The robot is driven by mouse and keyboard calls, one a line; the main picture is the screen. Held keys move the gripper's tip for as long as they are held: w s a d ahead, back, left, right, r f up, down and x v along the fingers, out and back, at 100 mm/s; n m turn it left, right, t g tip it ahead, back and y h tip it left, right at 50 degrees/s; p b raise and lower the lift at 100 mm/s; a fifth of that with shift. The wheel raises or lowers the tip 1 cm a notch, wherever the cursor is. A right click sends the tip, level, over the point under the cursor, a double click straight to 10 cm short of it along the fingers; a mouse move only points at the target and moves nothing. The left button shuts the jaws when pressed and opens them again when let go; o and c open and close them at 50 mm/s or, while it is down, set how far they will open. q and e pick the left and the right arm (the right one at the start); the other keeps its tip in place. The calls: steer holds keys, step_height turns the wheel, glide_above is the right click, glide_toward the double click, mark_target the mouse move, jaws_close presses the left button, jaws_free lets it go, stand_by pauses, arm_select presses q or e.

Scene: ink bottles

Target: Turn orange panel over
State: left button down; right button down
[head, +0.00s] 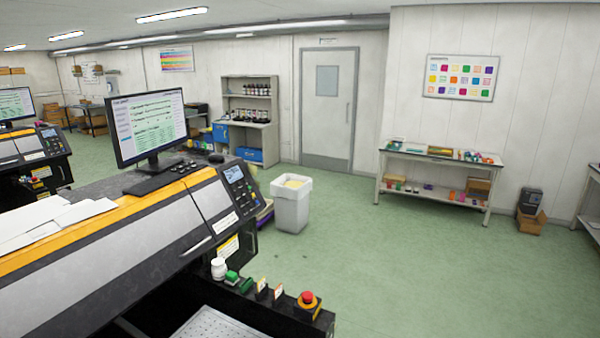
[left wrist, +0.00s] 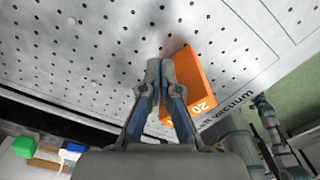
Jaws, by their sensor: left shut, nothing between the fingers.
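The orange panel (left wrist: 196,78) lies on the white perforated bed (left wrist: 90,45) in the left wrist view. It bears a white "20" near its lower end, and part of its left side is hidden behind my finger. My left gripper (left wrist: 160,68) is shut and empty, its fingertips together over the panel's left edge; I cannot tell whether they touch it. A grey and teal jointed part, perhaps my right gripper (left wrist: 270,125), shows at the lower right, its jaws unclear. In the head view a corner of the bed (head: 215,326) shows, without the panel or grippers.
A printer (head: 130,240) with a monitor (head: 148,125) stands at the left. A red stop button (head: 308,298), a white bottle (head: 219,268) and a green block (head: 231,278) line the bed's edge. A bin (head: 291,205) stands on open green floor.

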arm_select(q)
steer(key=shift+s+d+f+p, duration=0.1)
steer(key=shift+s+d+p, duration=0.3)
steer(key=shift+s+d, duration=0.85)
steer(key=shift+w+r+p, duration=0.1)
steer(key=shift+r+p, duration=2.45)
steer(key=shift+r, duration=1.5)
steer(key=shift+f, duration=0.15)
